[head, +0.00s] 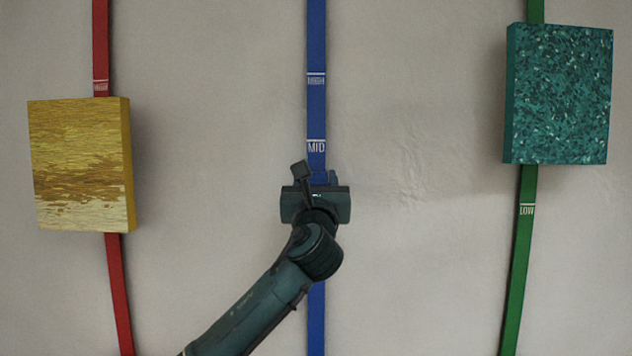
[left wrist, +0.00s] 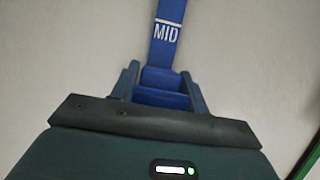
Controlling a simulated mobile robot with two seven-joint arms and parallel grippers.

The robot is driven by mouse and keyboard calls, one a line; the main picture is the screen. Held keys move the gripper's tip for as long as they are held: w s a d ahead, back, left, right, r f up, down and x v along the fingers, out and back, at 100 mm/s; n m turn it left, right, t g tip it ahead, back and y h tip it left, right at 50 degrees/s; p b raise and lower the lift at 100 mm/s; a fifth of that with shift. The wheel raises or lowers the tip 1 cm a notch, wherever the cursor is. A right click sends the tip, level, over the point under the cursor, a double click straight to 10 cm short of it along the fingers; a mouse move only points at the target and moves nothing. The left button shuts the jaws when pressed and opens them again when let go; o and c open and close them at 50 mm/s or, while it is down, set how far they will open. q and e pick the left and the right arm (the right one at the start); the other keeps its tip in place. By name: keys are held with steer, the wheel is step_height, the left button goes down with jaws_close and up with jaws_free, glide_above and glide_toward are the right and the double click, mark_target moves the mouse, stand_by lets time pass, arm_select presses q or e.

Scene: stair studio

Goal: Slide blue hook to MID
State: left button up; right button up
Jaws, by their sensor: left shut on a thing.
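The blue strap (head: 316,40) runs straight down the wall, with a HIGH mark above and the MID mark (head: 316,147) below it. My left gripper (head: 316,178) is on the strap just below the MID mark. In the left wrist view, its two fingers (left wrist: 162,90) are shut on the blue hook (left wrist: 161,97), a blue block on the strap. The hook sits a short way below the MID lettering (left wrist: 166,33). In the head view my gripper hides most of the hook. My right gripper is not in view.
A yellow panel (head: 80,165) hangs over the red strap (head: 119,290) at left. A teal speckled panel (head: 560,95) hangs over the green strap (head: 519,260) at right, above its LOW mark. The wall between the straps is bare.

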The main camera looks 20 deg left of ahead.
arm_select(q)
steer(key=c, duration=0.4)
step_height(320, 180, up, 13)
steer(key=shift+r, duration=0.15)
steer(key=shift+c, duration=0.2)
steer(key=o, duration=1.4)
steer(key=shift+s+f, duration=0.1)
steer(key=shift+f, duration=0.1)
